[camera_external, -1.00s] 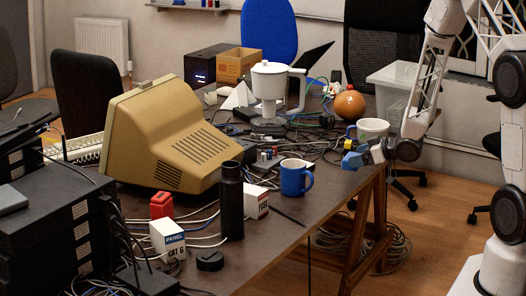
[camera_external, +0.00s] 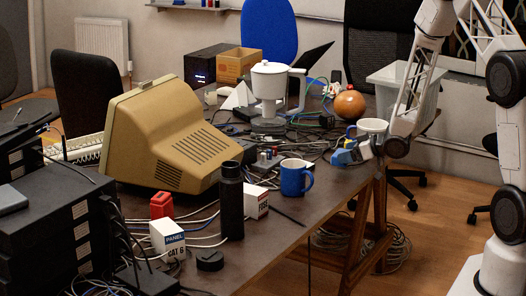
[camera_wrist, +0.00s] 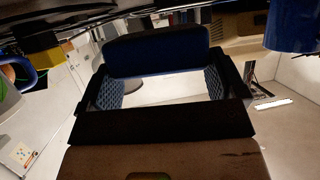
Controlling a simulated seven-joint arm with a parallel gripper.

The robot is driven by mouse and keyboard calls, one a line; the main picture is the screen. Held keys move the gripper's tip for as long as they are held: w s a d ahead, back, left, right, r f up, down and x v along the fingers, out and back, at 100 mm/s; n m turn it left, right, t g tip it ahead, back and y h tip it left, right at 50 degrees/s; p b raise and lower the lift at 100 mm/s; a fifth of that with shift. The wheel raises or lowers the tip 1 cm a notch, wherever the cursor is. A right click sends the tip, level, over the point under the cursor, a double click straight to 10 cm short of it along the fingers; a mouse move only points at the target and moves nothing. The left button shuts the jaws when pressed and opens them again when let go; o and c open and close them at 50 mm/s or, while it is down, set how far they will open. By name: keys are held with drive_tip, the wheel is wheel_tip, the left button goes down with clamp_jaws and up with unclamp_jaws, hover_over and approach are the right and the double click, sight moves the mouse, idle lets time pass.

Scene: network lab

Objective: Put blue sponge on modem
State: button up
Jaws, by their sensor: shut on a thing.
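The blue sponge (camera_wrist: 157,52) shows as a dark blue block across the far end of my gripper in the wrist view. My gripper (camera_external: 349,153) is shut on it at the right edge of the table, beside the light mug, and the sponge shows as a small blue patch (camera_external: 340,158) in the external view. I cannot surely pick out the modem; a dark box (camera_external: 246,142) stands among the cables behind the blue mug.
The blue mug (camera_external: 296,177) stands left of my gripper; the light mug (camera_external: 372,129) is close behind it. A brown sphere (camera_external: 349,104), white jug (camera_external: 269,82), beige monitor (camera_external: 160,135) and black bottle (camera_external: 231,205) stand on the table. Cables cover its middle.

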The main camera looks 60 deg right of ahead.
drive_tip(key=shift+w+d+f, duration=0.1)
drive_tip(key=shift+w+f, duration=0.05)
drive_tip(key=shift+f, duration=0.65)
drive_tip(key=shift+w+f, duration=0.1)
drive_tip(key=shift+f, duration=0.65)
drive_tip(key=shift+f, duration=0.15)
drive_tip(key=o, duration=0.6)
drive_tip(key=shift+v, duration=3.9)
